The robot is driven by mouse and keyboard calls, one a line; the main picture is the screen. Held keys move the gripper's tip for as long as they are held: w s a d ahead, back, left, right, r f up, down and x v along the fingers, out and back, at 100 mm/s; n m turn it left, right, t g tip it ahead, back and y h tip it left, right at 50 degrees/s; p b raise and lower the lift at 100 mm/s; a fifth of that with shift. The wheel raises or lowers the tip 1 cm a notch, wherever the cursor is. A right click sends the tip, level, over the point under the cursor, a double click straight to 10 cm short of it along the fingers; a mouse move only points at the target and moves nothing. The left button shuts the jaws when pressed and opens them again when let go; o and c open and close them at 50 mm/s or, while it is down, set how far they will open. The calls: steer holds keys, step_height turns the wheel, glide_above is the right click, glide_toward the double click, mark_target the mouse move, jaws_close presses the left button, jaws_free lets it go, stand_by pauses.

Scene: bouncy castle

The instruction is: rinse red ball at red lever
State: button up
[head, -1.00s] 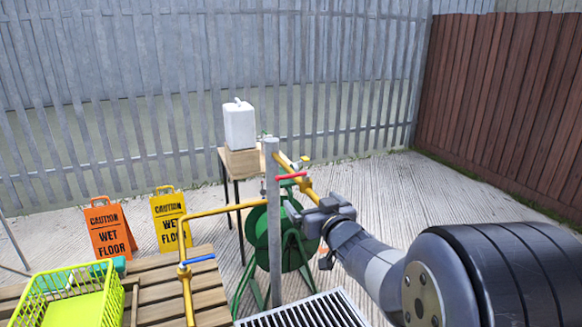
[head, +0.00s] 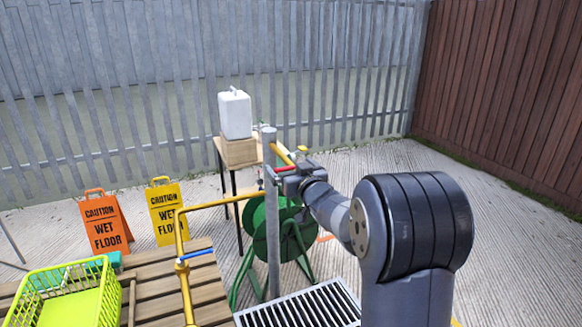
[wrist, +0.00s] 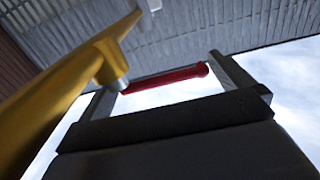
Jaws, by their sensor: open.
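The red lever (head: 285,168) sits on the yellow pipe by the top of a grey post in the head view. My gripper (head: 288,180) is right at it, partly hidden by its own wrist. In the wrist view, my gripper's fingers (wrist: 165,74) are open, with the red lever (wrist: 178,76) spanning the gap between them. I cannot tell whether they touch it. A yellow pipe (wrist: 60,95) runs close on the left in that view. The red ball is not visible in either view.
A grey post (head: 271,215) stands by a floor grate (head: 300,310). A blue lever (head: 200,254) is on the lower yellow pipe. A green hose reel (head: 262,228), wet-floor signs (head: 106,222), a slatted bench (head: 165,290) and a lime basket (head: 75,305) stand around.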

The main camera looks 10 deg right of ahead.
steer(key=shift+w, duration=0.2)
steer(key=c, duration=1.1)
steer(key=p, duration=0.1)
steer(key=n+y+p, duration=0.1)
steer(key=p, duration=0.1)
steer(key=shift+s+d+r+y, duration=0.1)
steer(key=shift+s+r+y, duration=0.1)
steer(key=shift+r+y, duration=0.15)
steer(key=shift+c, duration=0.2)
steer(key=shift+s+f+n+g+y+p, duration=0.1)
steer(key=shift+n+g+y+p, duration=0.2)
steer(key=shift+n+y+p, duration=0.45)
steer(key=shift+s+f+p, duration=0.1)
steer(key=shift+p, duration=0.3)
steer(key=shift+f, duration=0.1)
steer(key=o, duration=1.1)
